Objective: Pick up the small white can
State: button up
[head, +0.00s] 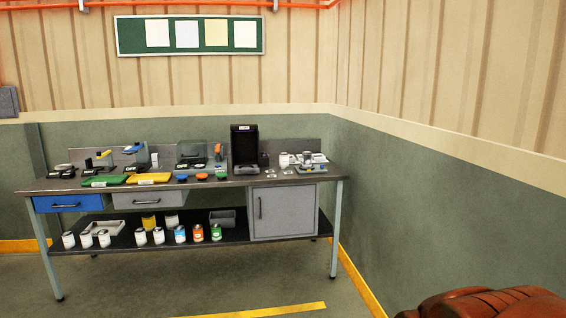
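Several small white cans stand upright on the lower shelf of the workbench. At the left are three, a white can (68,240), another white can (86,240) and a third white can (104,238). Nearer the middle are a white can (140,237) and one more white can (158,236). On the bench top at the right are small white items, including one can-like white item (284,160); it is too small to tell what it is. I cannot tell which can is the task's. My gripper is not in view.
The workbench (333,225) stands near the corner. Its lower shelf also holds blue, orange and green cans (215,232), a light tray (100,222) and a grey bin (222,212). A grey cabinet (284,212) closes the shelf's right end. The floor in front is clear.

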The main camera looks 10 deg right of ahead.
aim_at(284, 157)
jog(key=u, duration=0.1)
jog(key=i, duration=1.8)
jog(key=u, duration=0.2)
jog(key=i, duration=3.55)
jog(key=u, duration=0.05)
